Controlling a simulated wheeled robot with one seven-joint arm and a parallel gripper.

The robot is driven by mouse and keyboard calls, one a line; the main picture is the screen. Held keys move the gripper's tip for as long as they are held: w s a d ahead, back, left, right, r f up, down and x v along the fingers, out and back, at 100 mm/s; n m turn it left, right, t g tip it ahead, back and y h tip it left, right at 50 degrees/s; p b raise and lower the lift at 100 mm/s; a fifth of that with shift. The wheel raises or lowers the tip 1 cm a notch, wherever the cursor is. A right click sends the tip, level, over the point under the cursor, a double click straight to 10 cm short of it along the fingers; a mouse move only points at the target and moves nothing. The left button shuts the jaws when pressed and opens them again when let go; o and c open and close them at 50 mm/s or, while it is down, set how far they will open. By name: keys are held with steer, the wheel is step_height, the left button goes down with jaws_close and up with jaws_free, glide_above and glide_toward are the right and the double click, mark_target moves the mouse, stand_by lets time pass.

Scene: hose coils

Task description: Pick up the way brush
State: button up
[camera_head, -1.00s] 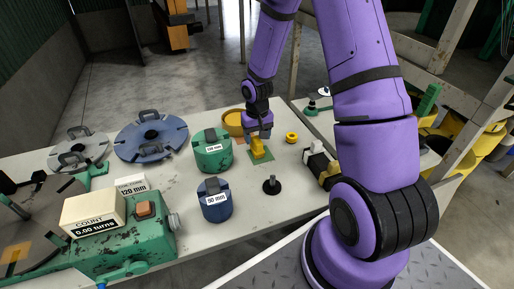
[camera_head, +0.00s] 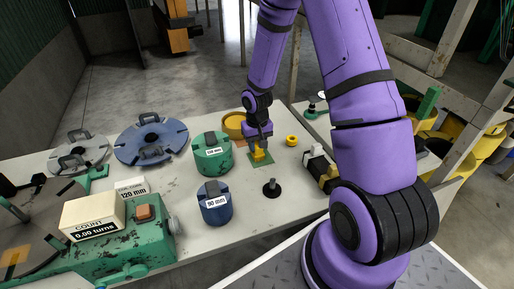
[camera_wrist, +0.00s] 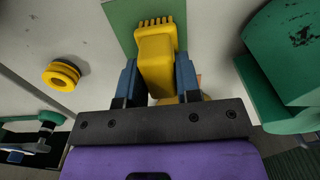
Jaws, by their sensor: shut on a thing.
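The way brush is a yellow block with short bristles along one edge. In the wrist view the brush (camera_wrist: 156,62) sits between the two blue-grey fingers of my gripper (camera_wrist: 158,80), which is shut on it. In the head view the brush (camera_head: 260,155) is small and lies at or just above a green square pad (camera_head: 262,162) on the white table. My gripper (camera_head: 259,143) reaches down to it from above. I cannot tell whether the brush touches the pad.
A green drum (camera_head: 212,154) stands left of my gripper, with a blue drum (camera_head: 214,202) nearer. A yellow ring (camera_head: 291,140) lies to the right and a yellow bowl (camera_head: 233,124) behind. A black knobbed piece (camera_head: 271,188) stands in front. Open table lies between these.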

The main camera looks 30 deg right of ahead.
mark_target(257, 143)
steer(key=shift+r, duration=0.15)
step_height(257, 143, up, 10)
steer(key=shift+f, duration=0.15)
stand_by(0.3)
steer(key=shift+o, duration=1.4)
steer(key=shift+c, duration=0.5)
